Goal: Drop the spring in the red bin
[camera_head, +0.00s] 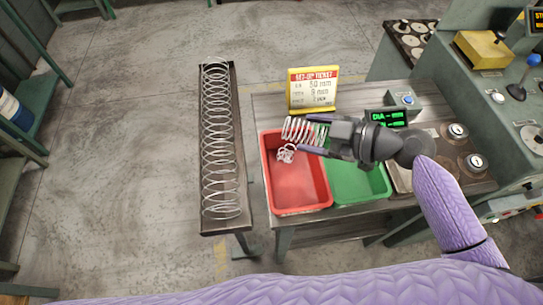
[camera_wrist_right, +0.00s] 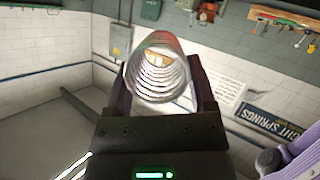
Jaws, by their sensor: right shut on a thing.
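My right gripper (camera_head: 312,134) is shut on a silver coil spring (camera_head: 297,129). It holds the spring roughly level above the back part of the red bin (camera_head: 303,197). In the right wrist view the spring (camera_wrist_right: 158,75) sits between the two dark fingers, and I look along its coils. The red bin stands on the bench and holds a small tangle of pale wire coils (camera_head: 286,153) near its back left. My left gripper is not in view.
A green bin (camera_head: 358,183) stands right beside the red one, partly under my right arm. A yellow-and-red ticket sign (camera_head: 313,90) stands behind them. A long spring lies in a dark trough (camera_head: 236,150) to the left. Machine controls (camera_head: 473,161) are at the right.

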